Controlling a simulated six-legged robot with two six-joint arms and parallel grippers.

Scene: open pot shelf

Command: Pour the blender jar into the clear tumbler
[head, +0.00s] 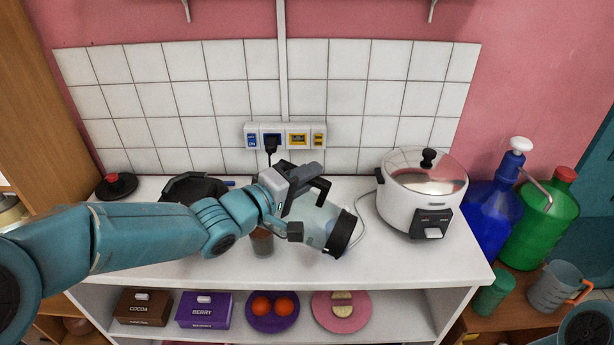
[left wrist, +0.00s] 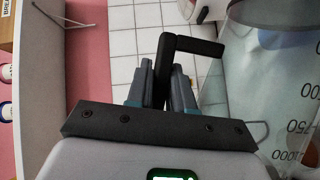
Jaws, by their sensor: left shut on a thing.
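The blender jar (head: 316,221) is clear with a black band at one end. It hangs tilted above the counter in the head view, its black end toward the lower right. In the left wrist view its wall (left wrist: 265,90) shows volume marks at the right. My left gripper (head: 294,190) is shut on the jar's black handle (left wrist: 170,70). A small clear tumbler (head: 262,243) with brownish colour in it stands on the counter below my gripper, partly hidden. I cannot tell whether anything is flowing. My right gripper is out of view.
A white rice cooker (head: 407,205) stands right of the jar. A black pan (head: 190,188) lies behind my arm. The white counter (head: 410,263) is clear at the front right. Blue (head: 491,220) and green (head: 540,225) bottles stand beyond its right edge.

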